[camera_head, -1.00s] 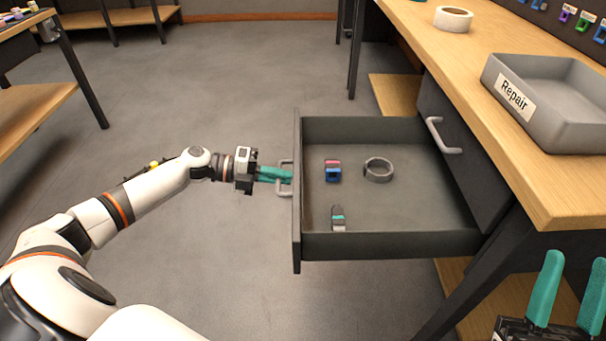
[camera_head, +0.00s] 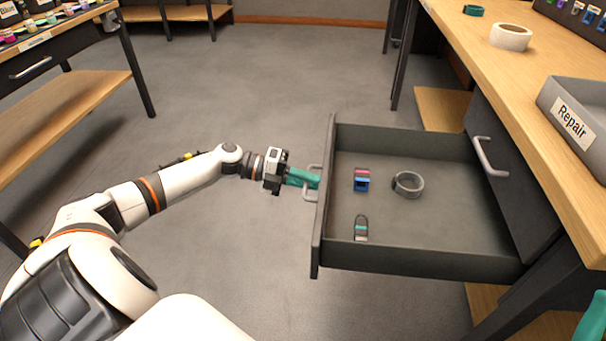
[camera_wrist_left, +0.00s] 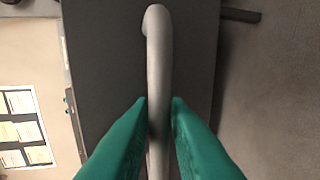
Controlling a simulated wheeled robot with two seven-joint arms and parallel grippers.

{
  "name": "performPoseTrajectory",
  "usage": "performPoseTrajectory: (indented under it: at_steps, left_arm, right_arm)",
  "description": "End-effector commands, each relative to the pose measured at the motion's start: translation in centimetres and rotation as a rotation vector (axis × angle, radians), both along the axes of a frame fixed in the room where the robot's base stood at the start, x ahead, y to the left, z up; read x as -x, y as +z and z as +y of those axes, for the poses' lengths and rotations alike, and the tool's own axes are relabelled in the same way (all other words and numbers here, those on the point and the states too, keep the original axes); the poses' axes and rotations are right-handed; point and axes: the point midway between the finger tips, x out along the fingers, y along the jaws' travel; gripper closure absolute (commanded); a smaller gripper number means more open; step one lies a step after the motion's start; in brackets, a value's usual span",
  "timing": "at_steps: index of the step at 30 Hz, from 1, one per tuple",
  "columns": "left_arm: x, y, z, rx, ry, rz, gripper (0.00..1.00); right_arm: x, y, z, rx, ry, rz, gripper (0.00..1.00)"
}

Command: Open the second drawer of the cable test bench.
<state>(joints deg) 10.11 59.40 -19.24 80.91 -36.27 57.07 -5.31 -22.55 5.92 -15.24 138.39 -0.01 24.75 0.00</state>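The cable test bench (camera_head: 540,95) has a wooden top and dark drawer fronts at the right. One dark grey drawer (camera_head: 450,250) stands far out from it, below a shut drawer front (camera_head: 510,185) with its own handle. My left gripper (camera_head: 312,181) is at the open drawer's pale bar handle (camera_head: 309,193). In the left wrist view the green fingers (camera_wrist_left: 159,102) close on both sides of the handle (camera_wrist_left: 158,50). Of my right gripper only part of one green finger (camera_head: 592,322) shows at the lower right edge.
The open drawer holds a grey ring (camera_head: 408,184), a blue and pink item (camera_head: 361,181) and a small grey and teal item (camera_head: 361,228). A "Repair" tray (camera_head: 570,95) and a tape roll (camera_head: 511,37) are on the bench. Another table (camera_head: 85,95) stands left. Floor between is clear.

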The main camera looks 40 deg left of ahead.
Motion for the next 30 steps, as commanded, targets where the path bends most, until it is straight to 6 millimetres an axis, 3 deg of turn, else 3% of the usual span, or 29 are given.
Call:
performPoseTrajectory:
  at_steps: [8,18,24,30]
  left_arm:
    - [1.7,0.8,3.0,-0.003,0.004,0.005,0.84]
    - [5.0,2.2,8.7,-0.001,0.003,0.004,0.84]
    - [5.8,2.4,10.1,0.0,-0.001,0.002,0.84]
    - [5.9,2.5,10.2,0.0,0.0,0.0,0.84]
  right_arm:
    - [-2.1,-1.6,0.2,0.053,-0.01,0.175,0.6]
    - [-4.7,-6.2,0.2,0.149,-0.029,0.516,0.6]
    - [-5.0,-7.6,0.1,0.171,-0.033,0.596,0.6]
    - [-5.1,-7.8,0.1,0.174,-0.033,0.607,0.6]
